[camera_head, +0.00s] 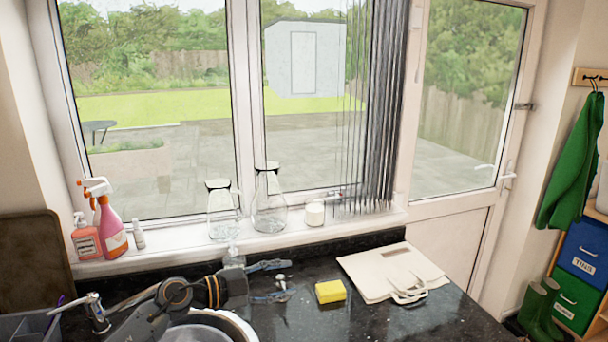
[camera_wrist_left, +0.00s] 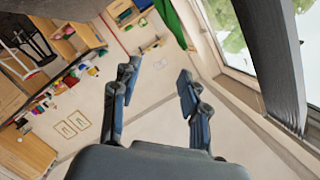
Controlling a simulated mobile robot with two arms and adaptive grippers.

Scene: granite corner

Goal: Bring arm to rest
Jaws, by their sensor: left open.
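My left gripper (camera_head: 284,281) comes in from the left over the dark granite counter (camera_head: 390,322). Its two blue-grey fingers are apart with nothing between them. In the left wrist view the gripper (camera_wrist_left: 156,88) also shows open and empty, with the room's floor and far furniture beyond it. A yellow sponge (camera_head: 330,291) lies just to the right of the fingertips, apart from them. My right gripper does not show in either view.
A cream board or bag with handles (camera_head: 385,268) lies on the counter to the right. Glass bottles (camera_head: 270,208), a white candle (camera_head: 315,213) and spray bottles (camera_head: 111,228) stand on the windowsill. A basin (camera_head: 236,325) sits below my left arm.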

